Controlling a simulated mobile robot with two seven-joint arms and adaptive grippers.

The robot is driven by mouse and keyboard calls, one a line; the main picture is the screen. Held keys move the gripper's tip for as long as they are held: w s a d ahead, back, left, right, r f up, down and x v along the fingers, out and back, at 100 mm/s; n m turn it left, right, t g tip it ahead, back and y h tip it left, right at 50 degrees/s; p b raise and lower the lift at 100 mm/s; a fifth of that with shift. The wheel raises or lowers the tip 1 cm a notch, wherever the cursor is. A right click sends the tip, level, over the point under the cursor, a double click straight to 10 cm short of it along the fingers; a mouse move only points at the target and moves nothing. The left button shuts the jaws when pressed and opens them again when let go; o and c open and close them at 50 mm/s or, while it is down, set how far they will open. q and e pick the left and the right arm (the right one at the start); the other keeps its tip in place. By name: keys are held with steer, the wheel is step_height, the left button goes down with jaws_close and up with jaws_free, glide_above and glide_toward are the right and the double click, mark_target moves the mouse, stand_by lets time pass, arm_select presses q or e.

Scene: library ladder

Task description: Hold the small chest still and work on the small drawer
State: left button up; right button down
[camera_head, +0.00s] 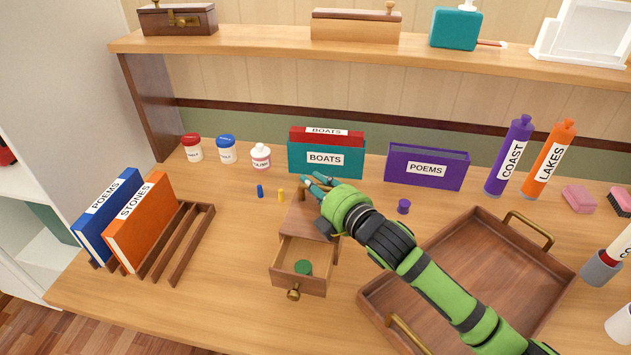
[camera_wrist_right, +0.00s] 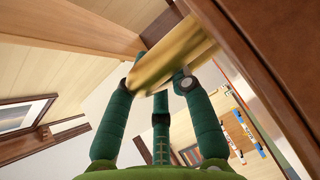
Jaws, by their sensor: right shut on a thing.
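The small chest (camera_head: 301,220) is brown wood and stands in the middle of the table. Its small drawer (camera_head: 302,268) is pulled out toward the front, with a round brass knob (camera_head: 293,295) and a dark green round piece (camera_head: 303,267) inside. My right gripper (camera_head: 315,184) is at the top back of the chest, shut on the upright post (camera_head: 301,190) there. In the right wrist view, the green fingers close around this golden-brown post (camera_wrist_right: 178,55) beside a dark wood surface. The hand hides part of the chest top. My left gripper is not in view.
A wooden tray (camera_head: 370,294) with brass handles lies right of the chest, under my right forearm. A rack (camera_head: 178,245) with two books stands left. Small yellow and blue pegs (camera_head: 260,190) and a purple cap (camera_head: 403,206) are near. Table in front of the drawer is clear.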

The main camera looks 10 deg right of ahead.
mark_target(316, 212)
steer(key=shift+f+b, duration=2.2)
steer(key=shift+f, duration=1.85)
steer(key=c, duration=1)
jaws_free()
